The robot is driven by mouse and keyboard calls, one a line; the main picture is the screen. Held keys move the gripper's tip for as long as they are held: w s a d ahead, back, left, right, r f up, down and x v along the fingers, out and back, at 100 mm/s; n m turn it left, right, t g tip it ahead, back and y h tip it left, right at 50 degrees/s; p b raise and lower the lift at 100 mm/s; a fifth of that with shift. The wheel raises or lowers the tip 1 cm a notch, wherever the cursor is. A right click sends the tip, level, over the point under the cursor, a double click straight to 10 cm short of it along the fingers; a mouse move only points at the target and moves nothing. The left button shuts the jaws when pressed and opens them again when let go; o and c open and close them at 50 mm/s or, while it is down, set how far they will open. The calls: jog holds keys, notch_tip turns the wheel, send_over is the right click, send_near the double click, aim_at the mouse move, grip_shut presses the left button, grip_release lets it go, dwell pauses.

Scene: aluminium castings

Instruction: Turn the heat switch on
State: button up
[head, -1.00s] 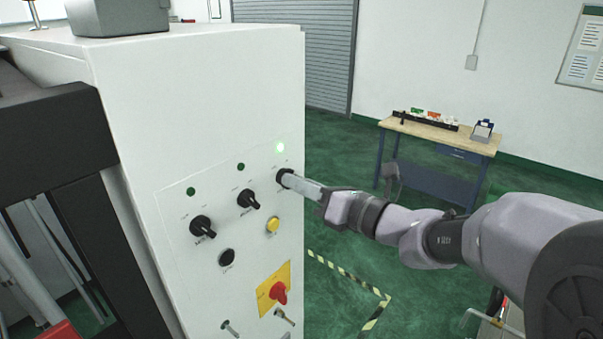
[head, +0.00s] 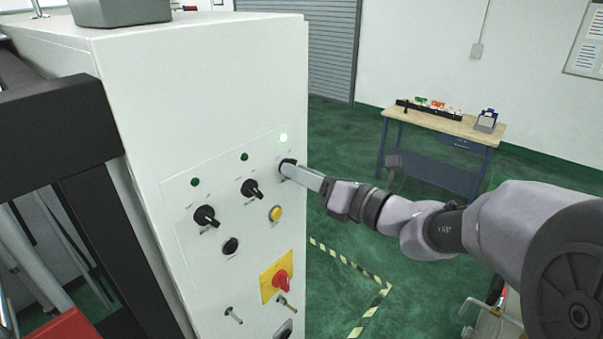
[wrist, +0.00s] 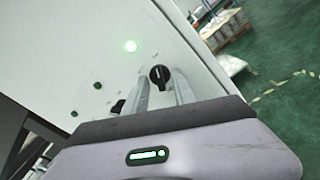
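The white cabinet's control panel (head: 240,235) carries three black rotary switches: left (head: 206,217), middle (head: 251,188) and right (head: 287,163). Their labels are too small to read, so I cannot tell which is marked heat. The green lamp (head: 283,138) above the right switch is lit; the left (head: 195,182) and middle (head: 244,157) lamps are dark. My gripper (head: 290,168) is at the right switch and partly hides it. In the wrist view, my gripper's fingers (wrist: 161,84) are apart, one on each side of the right switch (wrist: 160,75). I cannot tell whether they touch it.
Below are a yellow button (head: 275,213), a black button (head: 230,246) and a red switch on a yellow plate (head: 277,280). Metal fittings protrude beneath.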

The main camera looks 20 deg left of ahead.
jog(key=b+v, duration=0.4)
jog(key=v, duration=1.3)
jog(key=shift+d, duration=0.25)
